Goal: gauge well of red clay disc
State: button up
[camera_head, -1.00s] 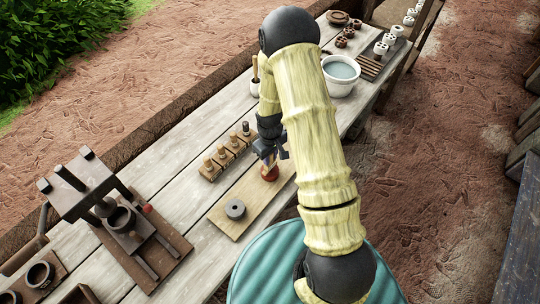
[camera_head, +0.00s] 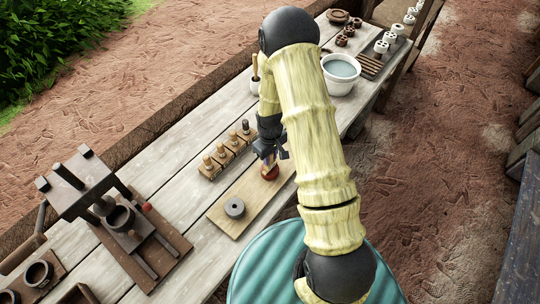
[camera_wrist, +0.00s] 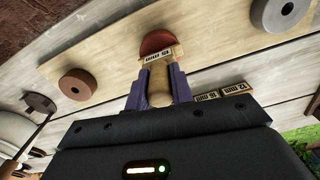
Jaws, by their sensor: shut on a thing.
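The red clay disc (camera_head: 270,173) lies on a wooden board (camera_head: 256,192), directly under my gripper (camera_head: 269,157). In the wrist view the disc (camera_wrist: 156,41) is just beyond the fingertips. The label overlaps the disc's near edge in this view. The gauge's tip and the disc's well are hidden, so I cannot tell how deep the tip sits. A grey disc (camera_head: 235,208) and a brown disc (camera_wrist: 77,86) lie on either side.
A rack (camera_head: 212,171) with several gauges stands left of the board. A press (camera_head: 132,232) stands at the lower left. A white water bowl (camera_head: 341,83) and small clay pieces (camera_head: 342,41) are towards the far end. Bare planks (camera_head: 172,174) lie between the press and rack.

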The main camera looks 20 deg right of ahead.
jog(key=o, duration=1)
notch_tip(320, 180, up, 17)
jog(key=b, duration=0.3)
jog(key=shift+r, duration=0.2)
jog(key=s+r+m+t, duration=0.1)
jog(key=s+r+m, duration=0.1)
jog(key=s, duration=0.5)
jog(key=s+r+m+t, duration=0.1)
jog(key=s+r+m, duration=0.1)
jog(key=s, duration=0.5)
jog(key=shift+s+m+t, duration=0.15)
jog(key=shift+m+t, duration=0.15)
jog(key=shift+m, duration=0.4)
jog(key=shift+c, duration=0.5)
dwell(0.5)
